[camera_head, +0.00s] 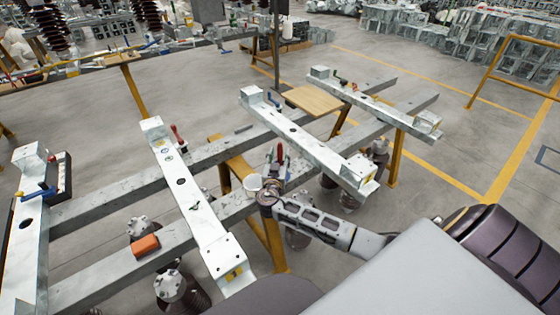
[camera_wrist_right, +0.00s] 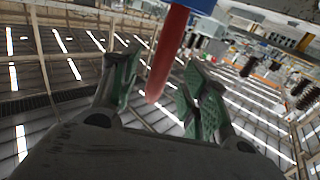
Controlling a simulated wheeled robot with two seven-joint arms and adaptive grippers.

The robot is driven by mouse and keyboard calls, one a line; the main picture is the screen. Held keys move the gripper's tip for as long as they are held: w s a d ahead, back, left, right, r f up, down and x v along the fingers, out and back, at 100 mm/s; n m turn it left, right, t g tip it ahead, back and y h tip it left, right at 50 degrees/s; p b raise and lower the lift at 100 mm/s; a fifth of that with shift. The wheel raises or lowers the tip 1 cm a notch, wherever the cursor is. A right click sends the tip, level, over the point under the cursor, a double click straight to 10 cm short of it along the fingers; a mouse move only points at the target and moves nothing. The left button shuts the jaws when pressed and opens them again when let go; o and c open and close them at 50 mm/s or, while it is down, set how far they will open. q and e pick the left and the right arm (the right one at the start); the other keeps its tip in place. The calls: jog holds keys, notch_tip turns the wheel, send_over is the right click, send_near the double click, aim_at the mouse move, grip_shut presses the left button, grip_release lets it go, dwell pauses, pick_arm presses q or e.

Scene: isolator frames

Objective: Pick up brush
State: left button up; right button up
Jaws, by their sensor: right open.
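My right gripper (camera_head: 274,168) is open beside the rail in the middle of the head view. A slim red-handled item (camera_head: 280,153), which may be the brush, shows at its fingers. In the right wrist view a red shaft (camera_wrist_right: 166,55) with a blue part above it hangs between the two spread green-padded fingers (camera_wrist_right: 160,85). I see no clear grip on it. Another red-handled item (camera_head: 177,136) stands by the left-middle crossbeam. My left gripper is not in view.
Long grey rails (camera_head: 215,152) and white crossbeams (camera_head: 186,190) stand on yellow supports. A wooden board (camera_head: 314,100) is behind. Open floor (camera_head: 440,85) is at right.

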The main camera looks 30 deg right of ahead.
jog(key=shift+x, duration=1.35)
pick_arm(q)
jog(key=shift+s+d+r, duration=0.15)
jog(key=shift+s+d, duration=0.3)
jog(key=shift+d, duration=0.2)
pick_arm(e)
grip_shut()
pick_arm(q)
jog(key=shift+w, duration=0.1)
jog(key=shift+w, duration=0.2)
pick_arm(e)
jog(key=shift+r, duration=0.1)
